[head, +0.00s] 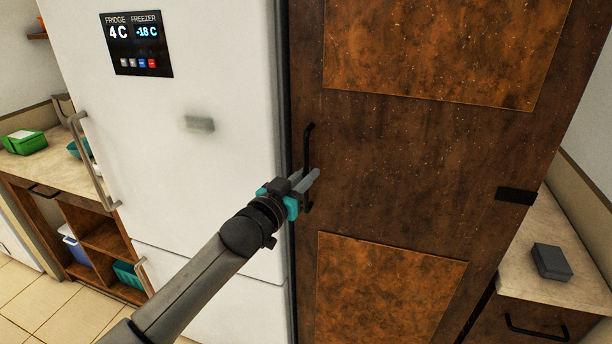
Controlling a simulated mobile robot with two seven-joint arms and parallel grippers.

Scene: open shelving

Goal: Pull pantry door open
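The pantry door (400,160) is a tall brown wooden door with two lighter panels, right of the white fridge. It looks closed. Its black vertical handle (307,145) is on the door's left edge. My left gripper (311,180) is at the lower part of the handle, its grey fingers pointing right. The fingers overlap the handle in the picture. I cannot tell whether they are closed around it or only in front of it. My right gripper is not in view.
The white fridge (190,80) with a grey handle (95,160) stands directly left of the pantry. A counter (545,235) with a dark grey box (552,262) is at the right. A left counter (40,170) holds a green container (24,143). Tiled floor (40,310) shows lower left.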

